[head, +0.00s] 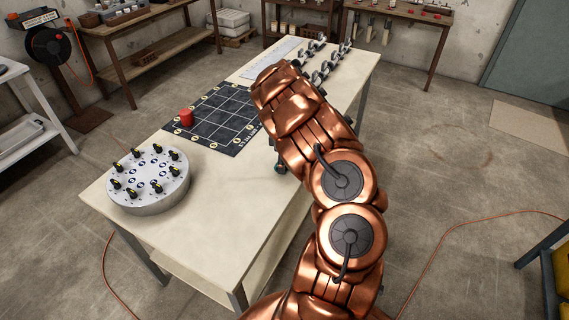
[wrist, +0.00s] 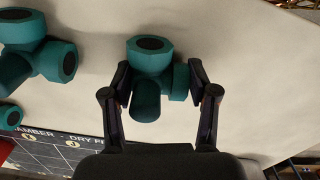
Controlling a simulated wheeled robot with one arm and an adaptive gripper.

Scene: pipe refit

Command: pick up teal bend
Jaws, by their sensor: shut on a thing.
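The teal bend (wrist: 150,60) is in the middle of the wrist view, a chunky fitting with a dark octagonal end facing up and a rounded end pointing down. My gripper (wrist: 160,76) is shut on it, with one dark finger at each side. I cannot tell whether the bend is clear of the tabletop.
Another teal fitting (wrist: 35,60) lies to the left in the wrist view, with a smaller teal piece (wrist: 10,115) below it. The table holds a dark grid mat (head: 222,115), a red cylinder (head: 186,117), a round grey knobbed stand (head: 148,190) and metallic fittings (head: 325,65).

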